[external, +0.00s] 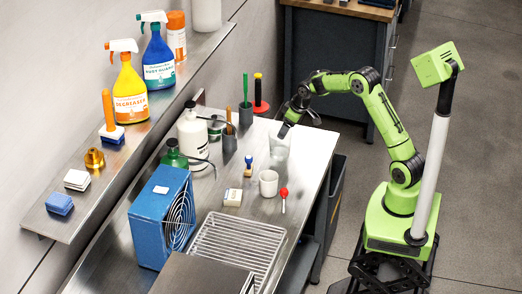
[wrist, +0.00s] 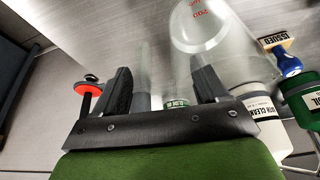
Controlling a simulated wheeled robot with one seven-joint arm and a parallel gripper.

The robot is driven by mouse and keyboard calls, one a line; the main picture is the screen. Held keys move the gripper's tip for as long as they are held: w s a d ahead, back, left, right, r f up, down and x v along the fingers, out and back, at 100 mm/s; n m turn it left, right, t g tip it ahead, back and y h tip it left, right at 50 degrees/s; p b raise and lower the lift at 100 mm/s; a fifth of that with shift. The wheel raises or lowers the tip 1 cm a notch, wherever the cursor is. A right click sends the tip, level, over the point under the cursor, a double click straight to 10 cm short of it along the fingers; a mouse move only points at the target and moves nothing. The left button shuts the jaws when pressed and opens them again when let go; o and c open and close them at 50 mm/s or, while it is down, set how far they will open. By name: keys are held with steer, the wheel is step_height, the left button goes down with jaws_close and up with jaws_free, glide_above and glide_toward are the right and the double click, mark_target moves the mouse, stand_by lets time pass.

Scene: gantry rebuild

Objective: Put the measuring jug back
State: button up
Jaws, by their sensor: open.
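The measuring jug (external: 277,148) is clear and stands on the steel bench near its right edge. In the wrist view the jug (wrist: 205,35) shows red marks and lies ahead of the right finger. My gripper (external: 286,129) is at the jug's upper part in the external view. In the wrist view my gripper (wrist: 162,85) has its two dark fingers apart. Pale, see-through shapes show between the fingers; I cannot tell whether they are part of the jug, or whether the fingers touch it.
A white mug (external: 268,183), a red-topped tool (external: 283,198) and a stamp (external: 248,165) stand near the jug. White bottle (external: 192,133), blue fan box (external: 160,215) and wire rack (external: 237,245) crowd the bench. A shelf (external: 140,130) holds spray bottles.

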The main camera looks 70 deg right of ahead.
steer(key=s+a+r+p, duration=0.1)
steer(key=s+a+r, duration=0.25)
steer(key=r, duration=0.45)
steer(key=s+a+r+p, duration=0.1)
steer(key=s+a+r, duration=0.2)
steer(key=s+r, duration=0.35)
steer(key=s+a+r, duration=0.5)
steer(key=s+a, duration=0.2)
steer(key=a, duration=0.1)
steer(key=s+a+f, duration=0.1)
steer(key=s+a, duration=0.1)
steer(key=s, duration=0.5)
steer(key=s+a+f+n+t, duration=0.1)
steer(key=s+a+f, duration=0.1)
steer(key=s, duration=0.6)
steer(key=shift+s+a, duration=0.15)
steer(key=shift+a, duration=0.25)
